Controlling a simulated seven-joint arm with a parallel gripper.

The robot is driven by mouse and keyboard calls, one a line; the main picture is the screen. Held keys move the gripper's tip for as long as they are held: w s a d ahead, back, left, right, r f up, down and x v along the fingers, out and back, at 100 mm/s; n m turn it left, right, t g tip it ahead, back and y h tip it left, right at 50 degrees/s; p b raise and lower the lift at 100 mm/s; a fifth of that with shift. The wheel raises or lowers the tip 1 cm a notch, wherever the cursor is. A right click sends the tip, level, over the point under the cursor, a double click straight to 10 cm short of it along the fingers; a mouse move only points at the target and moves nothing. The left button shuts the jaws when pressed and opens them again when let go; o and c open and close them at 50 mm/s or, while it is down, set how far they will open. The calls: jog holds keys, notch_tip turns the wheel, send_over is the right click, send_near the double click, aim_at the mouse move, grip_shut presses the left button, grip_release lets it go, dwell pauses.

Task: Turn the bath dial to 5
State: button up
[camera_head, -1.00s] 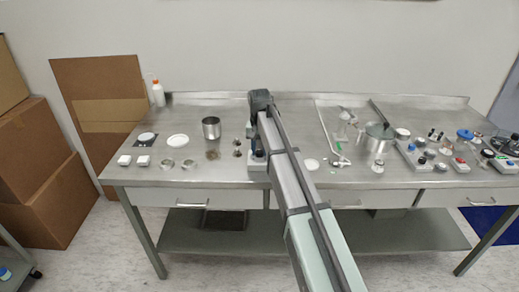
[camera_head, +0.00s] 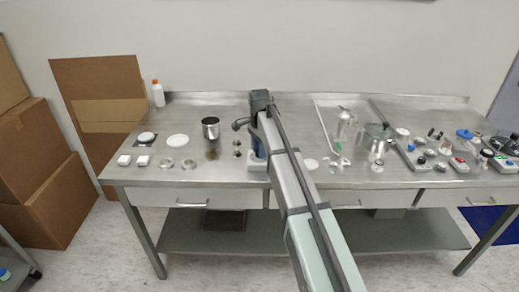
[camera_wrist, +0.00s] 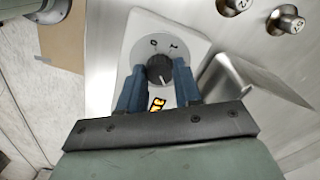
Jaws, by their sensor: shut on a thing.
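The bath dial (camera_wrist: 159,69) is a black round knob on a grey disc, set in a white housing (camera_wrist: 188,36). Marks that look like 0 and 1 show on the disc at its upper side. The knob's exact pointing is hard to tell. A small display (camera_wrist: 156,104) with orange digits sits below the knob, partly between the fingers; I cannot read it surely. My gripper (camera_wrist: 160,82) has its blue fingers on both sides of the knob, shut on it. In the head view my arm hides most of the dial; the housing's front edge (camera_head: 257,166) shows.
Two small metal weights (camera_wrist: 284,20) stand right of the housing in the wrist view, near a bent metal plate (camera_wrist: 232,82).

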jog(key=m, duration=0.4)
jog(key=shift+m, duration=0.3)
jog(key=m, duration=0.3)
jog(key=shift+m, duration=0.3)
jog(key=m, duration=0.3)
jog(key=shift+m, duration=0.3)
jog(key=shift+s+m, duration=0.1)
jog(key=shift+m, duration=1.7)
jog(key=o, duration=1)
jog(key=shift+o, duration=0.2)
notch_tip(320, 180, up, 14)
